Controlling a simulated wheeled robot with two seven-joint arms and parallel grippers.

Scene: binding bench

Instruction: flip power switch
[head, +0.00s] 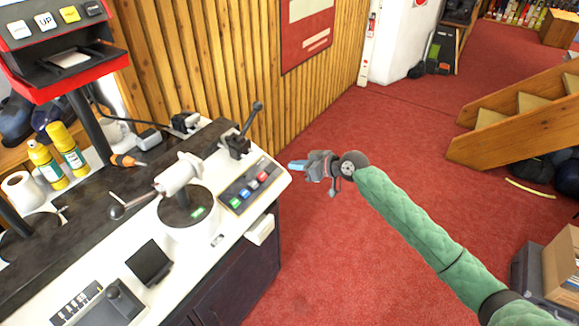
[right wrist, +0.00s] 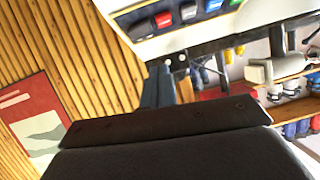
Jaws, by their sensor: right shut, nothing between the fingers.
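A sloped grey control panel (head: 233,205) with blue, green, red and dark rocker-like buttons sits at the right end of the white bench. I cannot tell which of these controls is the power switch. My right gripper (head: 294,165) is shut and empty, in the air just off the bench's right end, its bluish tips pointing left towards the panel. Its fingers also show in the right wrist view (right wrist: 158,85). They are apart from the panel. My left gripper is out of view.
A black lever (head: 251,119) stands up behind the panel. A white cylinder machine with a crank (head: 178,174) stands left of it. A white box (head: 260,229) juts from the bench's front edge. Red carpet floor (head: 340,255) lies open on the right, with wooden steps (head: 515,115) beyond.

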